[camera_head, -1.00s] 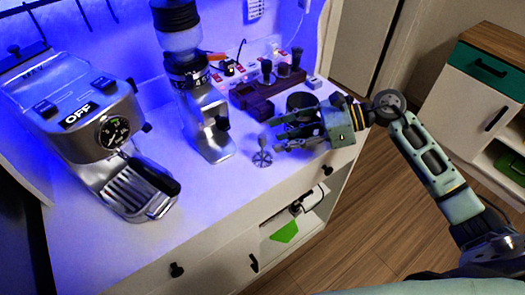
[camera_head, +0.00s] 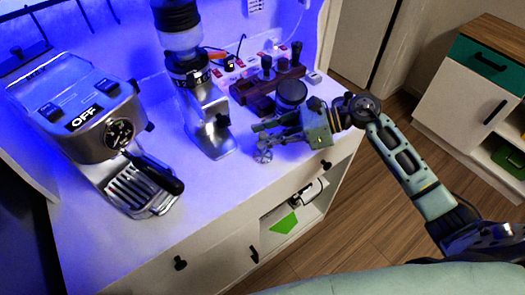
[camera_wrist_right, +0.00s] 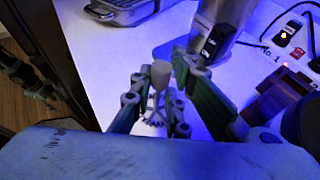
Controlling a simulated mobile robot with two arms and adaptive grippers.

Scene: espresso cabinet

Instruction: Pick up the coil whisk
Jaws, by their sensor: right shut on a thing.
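The coil whisk (camera_head: 263,153) is at the front part of the white cabinet top, right of the grinder, with its round wire end showing. My right gripper (camera_head: 268,136) reaches in from the right and is shut on it. In the right wrist view the whisk's grey handle (camera_wrist_right: 160,76) stands between the two fingers of the gripper (camera_wrist_right: 160,95), its wire foot low down. Whether it touches the countertop cannot be told.
The grinder (camera_head: 205,110) stands close left of the whisk. The espresso machine (camera_head: 100,130) is further left. A dark round container (camera_head: 291,96) and a wooden tool stand (camera_head: 255,92) are behind my right gripper. The cabinet's front edge is near.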

